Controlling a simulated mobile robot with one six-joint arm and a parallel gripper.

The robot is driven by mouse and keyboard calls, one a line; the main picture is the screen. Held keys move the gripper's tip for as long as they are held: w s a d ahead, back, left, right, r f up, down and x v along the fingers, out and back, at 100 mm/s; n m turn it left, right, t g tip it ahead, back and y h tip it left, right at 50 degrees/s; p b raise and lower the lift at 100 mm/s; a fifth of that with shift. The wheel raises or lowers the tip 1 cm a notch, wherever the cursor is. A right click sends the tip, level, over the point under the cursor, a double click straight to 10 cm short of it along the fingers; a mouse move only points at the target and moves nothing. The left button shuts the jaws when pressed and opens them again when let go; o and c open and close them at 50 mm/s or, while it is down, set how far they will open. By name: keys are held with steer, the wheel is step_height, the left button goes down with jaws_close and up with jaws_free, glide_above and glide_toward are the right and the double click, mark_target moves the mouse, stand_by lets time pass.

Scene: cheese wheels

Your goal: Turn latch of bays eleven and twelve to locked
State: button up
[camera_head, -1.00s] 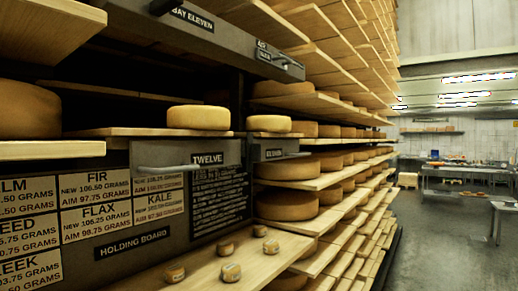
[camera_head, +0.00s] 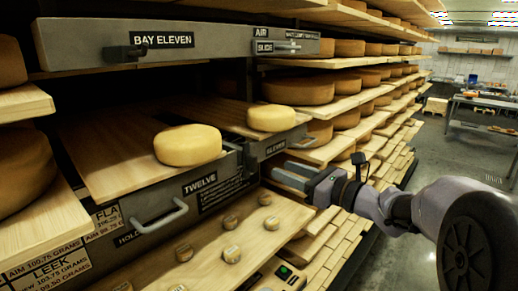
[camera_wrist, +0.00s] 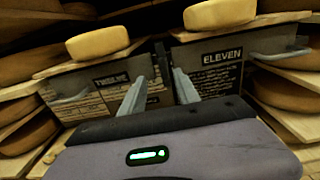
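The front marked TWELVE (camera_head: 150,212) has a grey bar handle and a board with a pale cheese wheel (camera_head: 188,146) above it. The front marked ELEVEN (camera_head: 278,143) stands to its right, with another pale wheel (camera_head: 270,118) above. A dark upright piece (camera_head: 250,160) lies between the fronts; I cannot tell if it is the latch or how it is turned. My gripper (camera_head: 280,178) is near the right end of the TWELVE front, below ELEVEN. In the wrist view its fingers (camera_wrist: 158,78) are apart and appear empty, pointing at the gap between the fronts.
A grey beam marked BAY ELEVEN (camera_head: 225,40) crosses above, with a dark knob (camera_head: 125,53) and a small slide (camera_head: 284,46). Several small round pieces sit on a lower wooden shelf (camera_head: 215,255). Racks of cheese wheels line the right; the floor (camera_head: 400,260) beyond is open.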

mark_target(256, 159)
steer(key=p+x, duration=0.2)
steer(key=x, duration=0.8)
steer(key=shift+w+r+p, duration=0.1)
steer(key=shift+w+p, duration=0.05)
steer(key=shift+p, duration=0.15)
steer(key=shift+w+a, duration=0.3)
steer(key=shift+w, duration=0.05)
jaws_close()
